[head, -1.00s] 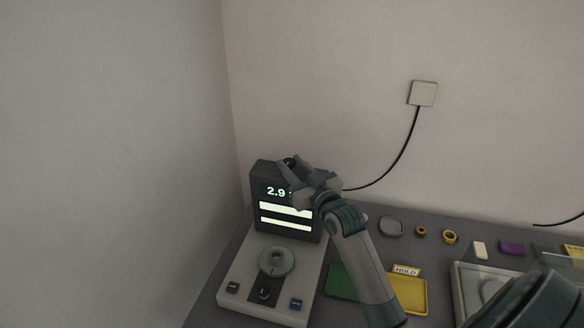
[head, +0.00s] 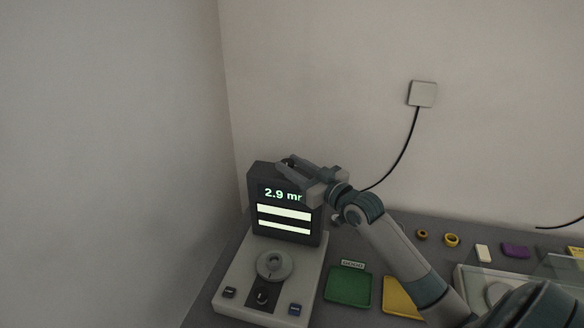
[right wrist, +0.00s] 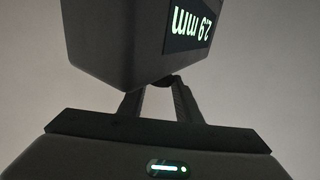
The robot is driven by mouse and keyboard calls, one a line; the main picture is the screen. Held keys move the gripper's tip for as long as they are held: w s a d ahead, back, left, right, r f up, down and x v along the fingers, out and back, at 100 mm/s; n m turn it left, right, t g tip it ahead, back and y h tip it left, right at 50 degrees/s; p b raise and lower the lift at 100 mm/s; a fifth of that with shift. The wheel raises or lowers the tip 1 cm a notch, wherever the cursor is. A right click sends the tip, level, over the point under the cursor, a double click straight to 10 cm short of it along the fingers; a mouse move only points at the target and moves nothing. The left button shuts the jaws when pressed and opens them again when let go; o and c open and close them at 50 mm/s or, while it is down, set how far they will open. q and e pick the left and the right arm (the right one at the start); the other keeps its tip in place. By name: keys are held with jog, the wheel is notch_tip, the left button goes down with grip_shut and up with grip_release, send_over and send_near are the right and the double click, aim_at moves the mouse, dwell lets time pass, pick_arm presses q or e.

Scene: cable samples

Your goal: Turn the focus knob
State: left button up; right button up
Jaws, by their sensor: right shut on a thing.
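The grey measuring device (head: 256,182) stands upright at the left of the bench, and its screen (head: 284,212) reads 2.9 mm, its end partly covered in the head view. The focus knob (right wrist: 168,81) is a small dark round part at the device's head, mostly hidden between my fingers in the right wrist view. My right gripper (head: 287,165) reaches in from the right at the head's top and is shut on the knob. The device's head (right wrist: 115,45) fills the upper wrist view. My left gripper is not in view.
The device's base carries a round stage (head: 275,265) and small buttons. A green tray (head: 348,287) and a yellow tray (head: 402,298) lie to its right. Small rings (head: 451,240) and blocks lie farther right. A wall socket (head: 422,94) has a black cable hanging from it.

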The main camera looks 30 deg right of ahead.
jog(key=shift+d+r, duration=0.1)
jog(key=shift+r, duration=0.15)
jog(key=o, duration=0.9)
jog(key=shift+o, duration=0.6)
jog(key=shift+f, duration=0.15)
jog(key=shift+s+f+b, duration=0.15)
jog(key=shift+s+b, duration=0.15)
jog(key=shift+s, duration=0.25)
jog(key=s+d+b, duration=0.2)
jog(key=s+b, duration=0.3)
jog(key=s, duration=1.1)
jog(key=shift+d, duration=0.1)
